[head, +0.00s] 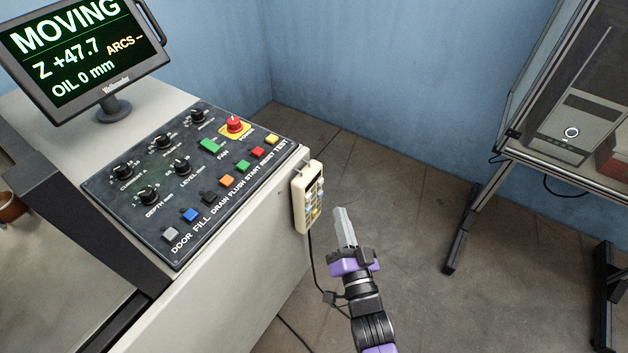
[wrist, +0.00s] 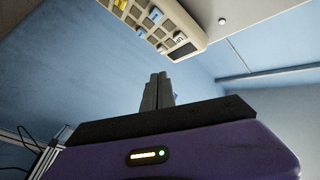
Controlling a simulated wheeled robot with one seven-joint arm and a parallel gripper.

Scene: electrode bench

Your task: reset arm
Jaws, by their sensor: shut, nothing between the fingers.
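My gripper (head: 343,226) points up and away in the middle of the head view, just right of the machine's side. Its fingers are together with nothing between them. In the wrist view the closed fingers (wrist: 157,92) stand at the centre, below a beige handheld pendant. The pendant (head: 299,201) hangs on the machine's side, left of my gripper in the head view. Its buttons show at the top of the wrist view (wrist: 150,18). The fingers look apart from the pendant; the exact gap is hard to tell.
A control panel (head: 215,190) with knobs and coloured buttons lies on the machine at left. A screen (head: 85,50) above it reads MOVING, Z +47.7, OIL 0 mm. A framed bench (head: 560,165) holding a grey box stands at right. Floor (head: 400,190) between them is open. A cable hangs below the pendant.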

